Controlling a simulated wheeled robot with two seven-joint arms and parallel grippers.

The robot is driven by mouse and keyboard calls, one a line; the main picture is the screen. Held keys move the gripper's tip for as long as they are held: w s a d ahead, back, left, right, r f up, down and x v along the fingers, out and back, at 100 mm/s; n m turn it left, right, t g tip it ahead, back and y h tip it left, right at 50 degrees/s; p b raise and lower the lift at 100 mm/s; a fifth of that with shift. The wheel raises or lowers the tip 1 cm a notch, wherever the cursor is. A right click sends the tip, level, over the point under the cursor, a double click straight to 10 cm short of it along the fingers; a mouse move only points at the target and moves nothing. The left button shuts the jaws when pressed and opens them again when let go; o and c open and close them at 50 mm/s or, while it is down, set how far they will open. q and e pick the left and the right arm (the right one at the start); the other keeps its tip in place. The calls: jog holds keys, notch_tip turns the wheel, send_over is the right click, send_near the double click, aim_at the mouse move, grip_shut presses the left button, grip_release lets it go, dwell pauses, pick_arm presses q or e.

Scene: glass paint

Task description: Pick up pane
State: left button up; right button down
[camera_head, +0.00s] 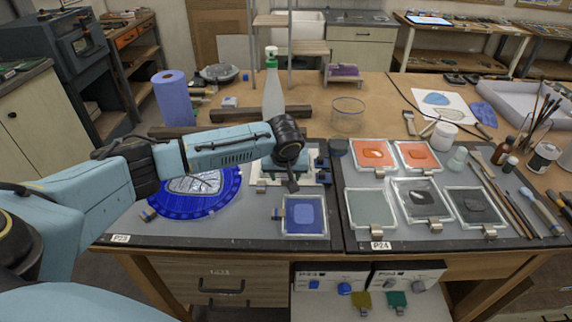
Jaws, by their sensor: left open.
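Several square glass panes lie on the grey work mats. A blue pane (305,228) with a clip at its left edge lies near the front of the left mat. On the right mat, two orange panes (374,164) (417,154) lie at the back. A plain grey-green pane (370,209), a pane with a grey patch (421,204) and a dark pane (474,206) lie in front of them. My left gripper (292,186) points down just behind the blue pane, apart from it as far as I can see. It is open; its own wrist partly hides its fingers. My right gripper is not in view.
A blue round turntable (161,215) holding a leaded piece is left of the gripper. A spray bottle (273,90), blue paper roll (172,98) and glass bowl (348,113) stand behind. Brushes (500,196) and jars (445,134) crowd the right side.

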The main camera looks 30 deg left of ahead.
pick_arm(q)
jog(key=shift+x, duration=1.1)
grip_shut()
